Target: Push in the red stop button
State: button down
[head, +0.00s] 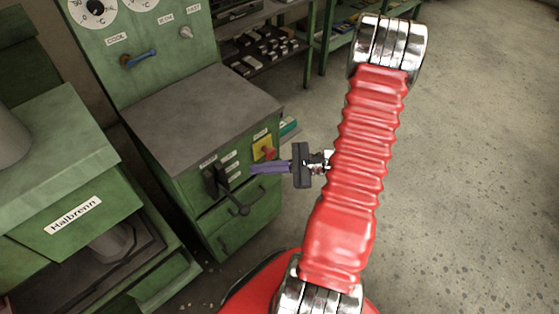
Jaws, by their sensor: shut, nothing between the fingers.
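The red stop button (270,153) sits on a yellow plate (261,146) at the upper right of the green cabinet's front. My gripper (252,169) has its purple fingers together and empty. It points left toward the cabinet front, just below the button in the picture. Whether the fingertips touch the cabinet or stand apart from it, I cannot tell. The button is mostly in sight, and how far it stands out is too small to tell.
Left of my fingertips, a black lever (222,188) sticks out from the cabinet front. Drawers with handles (243,204) lie below. A green machine labelled Halbrenn (75,215) stands at left. Shelves (268,50) stand behind. The concrete floor (470,160) at right is clear.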

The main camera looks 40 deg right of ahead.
aim_at(273, 155)
jog(key=s+d+f+m+t+h, duration=0.3)
jog(key=d+f+m+h, duration=0.2)
jog(key=d+f+m, duration=0.1)
jog(key=s+d+f+m+t+h, duration=0.3)
jog(key=s+d+f+m+h, duration=0.1)
jog(key=d+f+m+h, duration=0.1)
notch_tip(273, 155, down, 3)
jog(key=d+m, duration=0.1)
jog(key=d, duration=0.1)
jog(key=shift+d+m+t+h, duration=0.4)
jog(key=shift+w+a, duration=0.2)
jog(key=shift+w, duration=6.75)
jog(key=shift+d, duration=0.1)
